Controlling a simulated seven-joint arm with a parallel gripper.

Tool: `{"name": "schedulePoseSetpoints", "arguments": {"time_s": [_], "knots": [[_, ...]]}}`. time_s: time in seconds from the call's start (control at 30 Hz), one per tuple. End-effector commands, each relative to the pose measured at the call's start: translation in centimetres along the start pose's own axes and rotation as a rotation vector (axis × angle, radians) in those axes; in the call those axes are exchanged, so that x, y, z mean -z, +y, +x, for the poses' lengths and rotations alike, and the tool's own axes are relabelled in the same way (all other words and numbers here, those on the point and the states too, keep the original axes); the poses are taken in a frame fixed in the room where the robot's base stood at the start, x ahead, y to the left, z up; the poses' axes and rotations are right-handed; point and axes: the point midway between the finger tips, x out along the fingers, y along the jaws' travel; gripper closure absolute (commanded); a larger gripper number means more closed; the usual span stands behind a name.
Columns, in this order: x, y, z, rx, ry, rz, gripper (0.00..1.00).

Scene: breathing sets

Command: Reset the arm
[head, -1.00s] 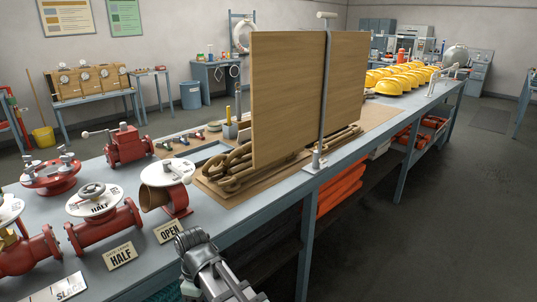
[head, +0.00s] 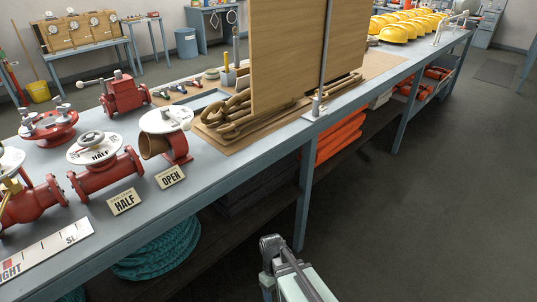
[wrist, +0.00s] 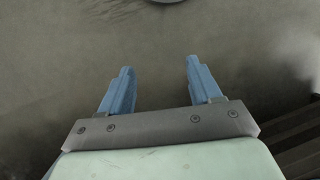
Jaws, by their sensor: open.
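My gripper (wrist: 159,70) shows in the wrist view with its two blue fingers apart and nothing between them. Bare grey floor lies beyond the fingers. In the head view, part of my arm shows at the bottom centre, in front of the bench's near edge and over the floor. The fingers cannot be made out there. No object is in contact with the gripper in the wrist view.
The long grey bench (head: 225,185) carries red valves (head: 107,172), HALF (head: 124,201) and OPEN (head: 171,177) signs, thick rope (head: 240,115), an upright wooden board (head: 290,60) and yellow helmets (head: 398,33). Teal rope (head: 160,250) lies beneath. Floor at right is clear.

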Motion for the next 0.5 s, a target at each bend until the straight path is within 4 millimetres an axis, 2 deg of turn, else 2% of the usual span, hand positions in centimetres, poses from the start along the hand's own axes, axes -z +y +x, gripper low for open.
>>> {"name": "schedulePoseSetpoints", "arguments": {"time_s": [0.03, 0.23, 0.5], "knots": [[-1.0, 0.6, 1.5, 0.01, -0.013, 0.035, 0.37], [-4.1, 2.3, 6.6, 0.042, -0.047, 0.168, 0.37], [-8.9, 3.4, 13.2, 0.085, -0.099, 0.345, 0.37]]}}
